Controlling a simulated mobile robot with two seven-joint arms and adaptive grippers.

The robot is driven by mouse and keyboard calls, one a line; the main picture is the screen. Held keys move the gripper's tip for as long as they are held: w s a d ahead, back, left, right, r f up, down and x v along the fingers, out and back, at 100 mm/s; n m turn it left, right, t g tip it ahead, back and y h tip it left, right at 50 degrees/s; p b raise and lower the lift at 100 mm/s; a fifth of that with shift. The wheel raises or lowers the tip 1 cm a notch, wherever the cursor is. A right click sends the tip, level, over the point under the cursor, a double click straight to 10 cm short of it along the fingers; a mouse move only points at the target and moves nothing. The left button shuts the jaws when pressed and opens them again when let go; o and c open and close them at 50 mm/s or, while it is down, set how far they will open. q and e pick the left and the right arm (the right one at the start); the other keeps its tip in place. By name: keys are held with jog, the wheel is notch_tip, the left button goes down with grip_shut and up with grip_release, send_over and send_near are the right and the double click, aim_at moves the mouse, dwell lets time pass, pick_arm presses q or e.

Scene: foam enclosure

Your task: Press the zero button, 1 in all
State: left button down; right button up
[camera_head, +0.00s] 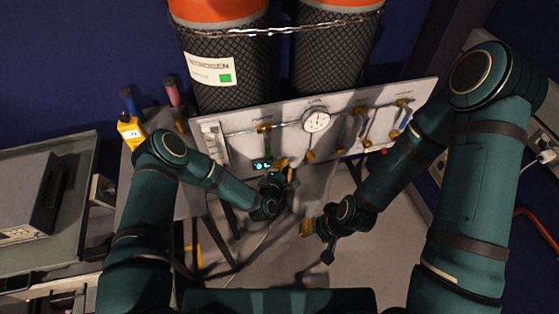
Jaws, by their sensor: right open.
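A pale panel (233,151) with a dial gauge (316,120), pipes and valves stands in front of two cylinders. A small lit display (262,164) sits at the panel's lower edge, left of centre. I cannot make out a button marked zero. My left gripper (285,172) is just right of the display, in front of the panel's lower edge. Its fingers are small and partly hidden, so contact and opening are unclear. My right gripper (314,243) is open and empty, lower down over the grey floor.
Two dark mesh-wrapped cylinders, the left one (226,85) labelled nitrogen, stand behind the panel with a chain (280,29) across them. A yellow meter (131,131) is at left. A bench (75,235) with a dark box (28,200) is far left.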

pick_arm(q)
jog(key=shift+s, duration=0.1)
jog(key=shift+s+d, duration=0.2)
jog(key=shift+s, duration=0.45)
jog(key=s, duration=0.2)
jog(key=s+d, duration=0.1)
jog(key=s, duration=0.2)
jog(key=shift+d+p, duration=0.15)
jog(key=shift+p, duration=0.2)
dwell(0.9)
